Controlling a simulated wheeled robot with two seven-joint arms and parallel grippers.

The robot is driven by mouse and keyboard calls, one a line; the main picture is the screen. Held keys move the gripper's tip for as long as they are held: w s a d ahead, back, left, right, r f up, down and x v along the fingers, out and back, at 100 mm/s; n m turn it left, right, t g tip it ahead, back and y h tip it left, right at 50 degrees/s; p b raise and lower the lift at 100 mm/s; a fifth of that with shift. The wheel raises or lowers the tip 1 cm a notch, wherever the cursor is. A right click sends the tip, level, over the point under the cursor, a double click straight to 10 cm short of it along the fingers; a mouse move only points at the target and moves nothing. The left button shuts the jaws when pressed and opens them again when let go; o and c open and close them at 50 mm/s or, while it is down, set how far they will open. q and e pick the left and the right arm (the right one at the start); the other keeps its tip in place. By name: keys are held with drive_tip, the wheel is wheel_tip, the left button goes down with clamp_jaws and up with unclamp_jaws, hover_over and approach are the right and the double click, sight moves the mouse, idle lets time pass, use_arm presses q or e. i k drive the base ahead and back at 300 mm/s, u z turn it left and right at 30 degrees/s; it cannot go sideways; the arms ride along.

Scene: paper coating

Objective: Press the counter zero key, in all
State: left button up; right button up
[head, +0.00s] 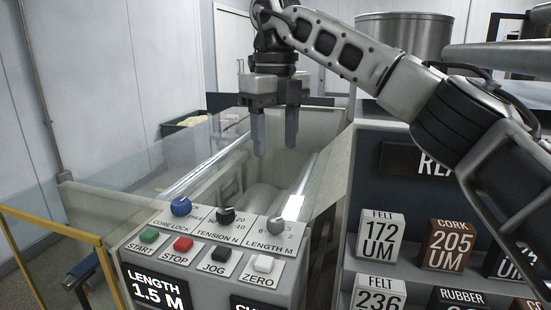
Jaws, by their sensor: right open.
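The white counter zero key (263,264) sits on its plate marked ZERO, at the right end of the lower row on the sloped grey control panel (205,273). My right gripper (274,148) points down, high above and behind the panel, over the open machine trough. Its two fingers are apart with nothing between them. It is well clear of the key. A display (157,290) at the panel's front left reads LENGTH 1.5 M. A second display beside it is cut off by the bottom edge. My left gripper is not in view.
The green START (149,236), red STOP (183,244) and black JOG (223,253) keys share the lower row. Knobs (276,225) stand behind them. A shelf at right holds labelled blocks such as FELT 172 UM (380,240). A clear guard (150,165) and yellow rail (50,231) stand left.

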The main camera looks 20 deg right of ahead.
sight(263, 263)
drive_tip(key=k, duration=1)
